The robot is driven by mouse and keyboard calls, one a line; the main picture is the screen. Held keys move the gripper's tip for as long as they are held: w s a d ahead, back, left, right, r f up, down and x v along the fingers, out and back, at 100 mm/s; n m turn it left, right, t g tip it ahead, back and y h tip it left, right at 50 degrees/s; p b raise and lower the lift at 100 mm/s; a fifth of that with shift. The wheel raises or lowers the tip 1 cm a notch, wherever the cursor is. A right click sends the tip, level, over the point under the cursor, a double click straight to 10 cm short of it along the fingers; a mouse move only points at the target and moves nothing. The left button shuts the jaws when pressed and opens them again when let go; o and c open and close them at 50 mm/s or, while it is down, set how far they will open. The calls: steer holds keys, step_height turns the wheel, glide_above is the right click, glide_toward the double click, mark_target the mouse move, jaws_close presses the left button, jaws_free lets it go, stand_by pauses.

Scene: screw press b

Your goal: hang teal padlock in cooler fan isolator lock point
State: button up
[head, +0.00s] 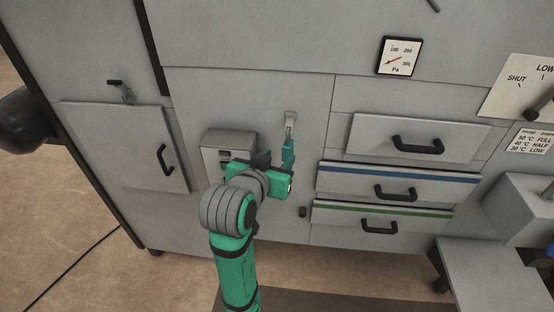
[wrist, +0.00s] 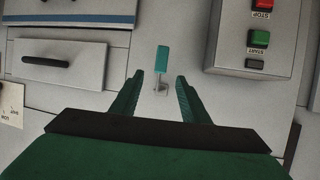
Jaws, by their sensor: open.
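The teal padlock (head: 288,149) hangs just below a small pale lock point (head: 291,117) on the grey cabinet front. The wrist view, turned upside down, shows the padlock body (wrist: 162,59) with the lock point bracket (wrist: 161,88) at its end. The padlock's shackle is too small to make out clearly. My gripper (head: 276,160) is in front of the panel, close to the padlock. In the wrist view my gripper (wrist: 158,78) is open, with one finger to each side of the padlock and a gap on both sides; neither finger appears to touch it.
A grey start/stop box (head: 228,142) juts out left of my gripper; its buttons show in the wrist view (wrist: 259,39). Drawers with black handles (head: 395,193) lie to the right. A pressure gauge (head: 399,56) is above them. A small black knob (head: 303,212) sits below the padlock.

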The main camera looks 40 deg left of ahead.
mark_target(286, 150)
steer(key=x, duration=1)
steer(key=shift+w+a+f, duration=0.15)
steer(key=shift+w+f, duration=0.05)
steer(key=shift+w, duration=0.1)
jaws_close()
